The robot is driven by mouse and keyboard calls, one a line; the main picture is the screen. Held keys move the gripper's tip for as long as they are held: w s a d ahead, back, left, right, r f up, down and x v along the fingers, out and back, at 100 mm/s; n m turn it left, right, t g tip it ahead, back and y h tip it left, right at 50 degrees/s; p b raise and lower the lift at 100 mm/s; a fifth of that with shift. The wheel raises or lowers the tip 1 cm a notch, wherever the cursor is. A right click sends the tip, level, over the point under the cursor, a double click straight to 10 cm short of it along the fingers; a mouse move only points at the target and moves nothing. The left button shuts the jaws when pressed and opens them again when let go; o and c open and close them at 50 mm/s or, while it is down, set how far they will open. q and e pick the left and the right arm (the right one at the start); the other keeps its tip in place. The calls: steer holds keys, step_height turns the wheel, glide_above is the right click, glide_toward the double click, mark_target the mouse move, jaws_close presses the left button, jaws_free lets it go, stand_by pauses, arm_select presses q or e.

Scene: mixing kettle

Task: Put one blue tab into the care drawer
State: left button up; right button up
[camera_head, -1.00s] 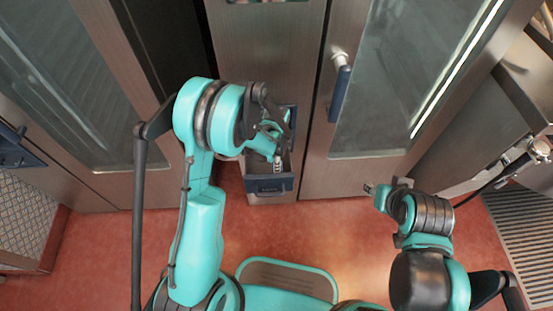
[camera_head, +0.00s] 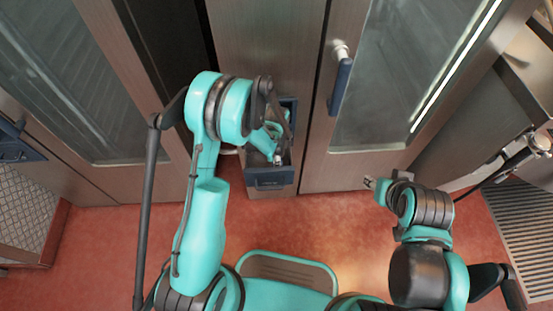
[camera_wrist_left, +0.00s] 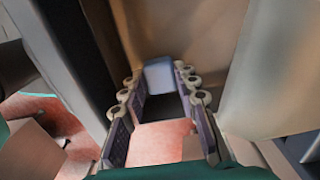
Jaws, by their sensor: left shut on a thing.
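The care drawer (camera_head: 270,181) is pulled out low in the middle of the cabinet front, its dark blue front panel toward me. My left gripper (camera_head: 279,156) reaches down into the open drawer area, over its right part. In the left wrist view, the fingers of my left gripper (camera_wrist_left: 160,85) are shut on a pale blue tab (camera_wrist_left: 159,75) at their tips. The tab is too small to make out in the head view. My right gripper (camera_head: 369,183) hangs above the floor at right, apart from the drawer; its jaws are too small to read.
A glass door with a blue handle (camera_head: 340,86) stands right of the drawer. Another glass door (camera_head: 85,80) is at left, beside a dark gap. The red floor (camera_head: 320,215) in front is clear. A floor grate (camera_head: 525,215) lies at far right.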

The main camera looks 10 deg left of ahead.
arm_select(q)
steer(key=shift+f, duration=0.5)
steer(key=o, duration=1.6)
steer(key=shift+o, duration=0.2)
steer(key=shift+r+p, duration=2.1)
steer(key=shift+r, duration=1.45)
